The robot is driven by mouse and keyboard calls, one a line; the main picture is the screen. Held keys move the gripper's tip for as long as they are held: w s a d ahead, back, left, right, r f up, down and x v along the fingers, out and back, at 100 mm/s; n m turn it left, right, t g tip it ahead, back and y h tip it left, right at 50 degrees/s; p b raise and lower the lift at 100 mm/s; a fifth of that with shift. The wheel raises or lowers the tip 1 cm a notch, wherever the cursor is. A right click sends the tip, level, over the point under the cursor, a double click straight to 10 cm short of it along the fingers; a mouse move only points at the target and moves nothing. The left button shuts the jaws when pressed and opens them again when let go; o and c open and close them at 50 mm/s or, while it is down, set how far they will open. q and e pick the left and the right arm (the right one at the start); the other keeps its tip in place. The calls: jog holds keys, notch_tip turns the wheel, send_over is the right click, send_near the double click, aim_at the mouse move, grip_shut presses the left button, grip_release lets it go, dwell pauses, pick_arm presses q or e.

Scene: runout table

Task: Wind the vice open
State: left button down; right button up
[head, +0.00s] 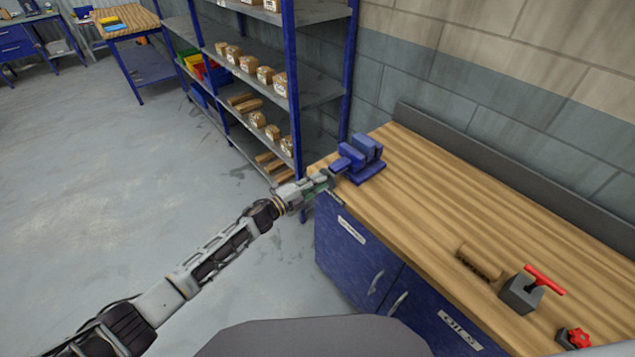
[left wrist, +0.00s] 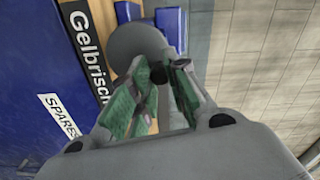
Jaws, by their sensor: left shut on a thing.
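A blue vice (head: 360,158) sits at the far left end of the wooden bench top. My left gripper (head: 328,180) reaches in from the left to the front of the vice, by the bench's left edge. In the left wrist view the green-padded fingers of my left gripper (left wrist: 154,88) are closed on a small dark end of the vice handle (left wrist: 155,77). A round grey part of the vice (left wrist: 140,42) shows just beyond the fingertips. The rest of the handle is hidden by the fingers. I cannot tell how wide the jaws stand. My right gripper is not in view.
The wooden bench (head: 450,190) has a dark upstand along the wall and blue cupboards below. A grey block with a red T-handle (head: 540,281), a red knob (head: 578,338) and a brown rack (head: 478,264) stand at its near end. A blue shelf unit (head: 290,70) stands behind the vice.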

pick_arm(q)
jog(key=shift+w+r+n, duration=0.15)
jog(key=shift+r+n, duration=0.05)
jog(key=shift+n, duration=0.3)
jog(key=c, duration=1.7)
grip_release()
jog(key=shift+f, duration=0.1)
jog(key=shift+o, duration=1.3)
jog(key=shift+f, duration=0.1)
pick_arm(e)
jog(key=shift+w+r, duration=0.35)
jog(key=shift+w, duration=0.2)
pick_arm(q)
jog(key=shift+a, duration=0.2)
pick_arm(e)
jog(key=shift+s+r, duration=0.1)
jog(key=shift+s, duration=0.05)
pick_arm(q)
jog(key=p+v, duration=0.2)
jog(key=v, duration=0.4)
jog(key=shift+s+a+p, duration=0.25)
jog(key=shift+s+p, duration=0.05)
jog(key=shift+s, duration=0.05)
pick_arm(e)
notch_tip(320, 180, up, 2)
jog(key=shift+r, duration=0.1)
